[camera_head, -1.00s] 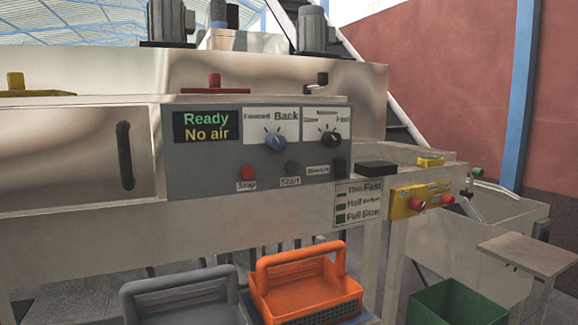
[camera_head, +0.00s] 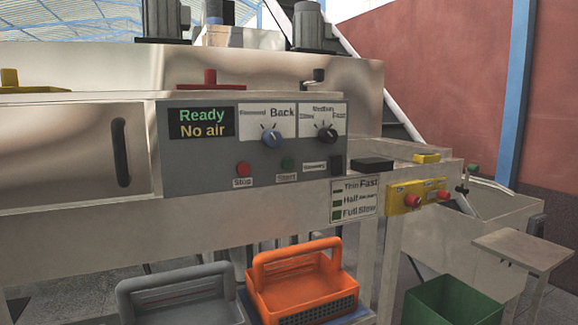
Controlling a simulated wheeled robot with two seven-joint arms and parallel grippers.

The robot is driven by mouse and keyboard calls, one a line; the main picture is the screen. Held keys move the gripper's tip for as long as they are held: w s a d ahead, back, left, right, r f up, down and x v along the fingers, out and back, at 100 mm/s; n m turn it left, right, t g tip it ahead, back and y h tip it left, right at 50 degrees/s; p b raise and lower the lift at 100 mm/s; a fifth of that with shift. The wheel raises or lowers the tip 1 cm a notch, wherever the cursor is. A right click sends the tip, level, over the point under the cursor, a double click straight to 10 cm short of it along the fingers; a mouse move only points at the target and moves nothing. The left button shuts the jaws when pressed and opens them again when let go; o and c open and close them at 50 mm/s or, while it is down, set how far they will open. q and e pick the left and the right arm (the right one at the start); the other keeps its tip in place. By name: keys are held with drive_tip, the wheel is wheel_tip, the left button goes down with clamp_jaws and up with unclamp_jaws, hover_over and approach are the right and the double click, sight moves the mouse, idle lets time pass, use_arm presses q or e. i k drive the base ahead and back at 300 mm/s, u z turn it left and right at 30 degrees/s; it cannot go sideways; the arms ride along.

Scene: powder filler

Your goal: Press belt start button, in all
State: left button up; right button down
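The grey control panel (camera_head: 205,160) sits on the front of the metal machine, in the middle of the head view. Its green start button (camera_head: 288,164) is at the lower middle, above a small label. The red stop button (camera_head: 243,169) is to its left. A black switch (camera_head: 336,164) is to its right. The display (camera_head: 201,123) reads "Ready" in green and "No air" in yellow. Neither of my grippers shows, and nothing covers the buttons.
An orange basket (camera_head: 306,288) and a grey basket (camera_head: 180,299) stand below the panel. A yellow box (camera_head: 402,199) with red buttons is at the right. A green bin (camera_head: 455,303) and a small table (camera_head: 524,250) are at lower right. The space before the panel looks clear.

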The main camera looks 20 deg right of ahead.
sight(288, 164)
drive_tip(key=k, duration=1.3)
drive_tip(key=z, duration=0.7)
drive_tip(key=i, duration=1.7)
drive_tip(key=u, duration=0.7)
